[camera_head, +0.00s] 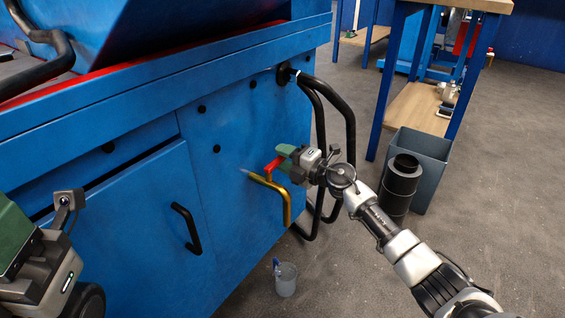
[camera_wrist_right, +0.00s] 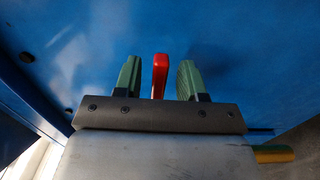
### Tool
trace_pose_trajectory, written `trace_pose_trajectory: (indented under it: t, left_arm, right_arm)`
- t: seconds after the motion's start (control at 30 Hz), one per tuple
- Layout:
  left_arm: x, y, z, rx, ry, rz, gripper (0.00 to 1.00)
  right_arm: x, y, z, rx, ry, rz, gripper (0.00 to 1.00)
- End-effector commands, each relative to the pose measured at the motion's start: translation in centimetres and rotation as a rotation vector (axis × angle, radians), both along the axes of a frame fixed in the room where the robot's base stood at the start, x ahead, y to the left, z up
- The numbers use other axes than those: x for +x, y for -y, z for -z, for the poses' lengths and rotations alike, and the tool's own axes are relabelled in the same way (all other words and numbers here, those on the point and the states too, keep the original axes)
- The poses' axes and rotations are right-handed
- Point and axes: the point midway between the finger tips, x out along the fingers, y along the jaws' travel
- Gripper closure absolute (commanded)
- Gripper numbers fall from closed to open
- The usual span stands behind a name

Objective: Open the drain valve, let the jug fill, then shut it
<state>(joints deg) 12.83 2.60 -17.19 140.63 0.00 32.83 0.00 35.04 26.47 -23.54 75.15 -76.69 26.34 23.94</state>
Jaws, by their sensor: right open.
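The drain valve is a brass pipe (camera_head: 286,208) bent downward from the blue cabinet front, with a red lever (camera_head: 272,168) on top. My right gripper (camera_head: 284,158) is at the lever. In the right wrist view the red lever (camera_wrist_right: 160,76) stands between the two open green fingers (camera_wrist_right: 160,80), with a gap on each side. A piece of brass pipe (camera_wrist_right: 273,154) shows at the right edge there. The clear jug (camera_head: 286,280) stands upright on the floor below the spout; its fill level cannot be told. My left gripper (camera_head: 22,240) is only partly seen at the left edge.
The blue cabinet (camera_head: 130,225) has a black door handle (camera_head: 187,228). Black bent tubes (camera_head: 322,150) stand beside the valve, close to my right arm. A grey bin (camera_head: 427,160) and a black ribbed cylinder (camera_head: 400,185) are to the right. The floor right of them is clear.

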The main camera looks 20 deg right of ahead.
Motion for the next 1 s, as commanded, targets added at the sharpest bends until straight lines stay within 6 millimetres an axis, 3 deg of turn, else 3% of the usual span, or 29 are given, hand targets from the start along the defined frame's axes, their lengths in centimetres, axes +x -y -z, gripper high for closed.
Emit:
trace_pose_trajectory:
  t: [0.33,0.6,1.0]
  left_arm:
    - [-0.1,0.0,-0.2,0.001,0.007,-0.001,0.57]
    - [0.0,0.0,-0.2,0.001,0.006,-0.001,0.57]
    - [0.1,-0.1,-0.3,-0.002,-0.013,0.000,0.57]
  right_arm:
    - [0.4,-0.4,0.0,-0.001,0.000,0.000,0.60]
    - [0.4,-0.3,0.0,-0.001,0.001,0.000,0.99]
    - [0.6,-1.3,-0.3,0.002,-0.002,0.012,1.00]
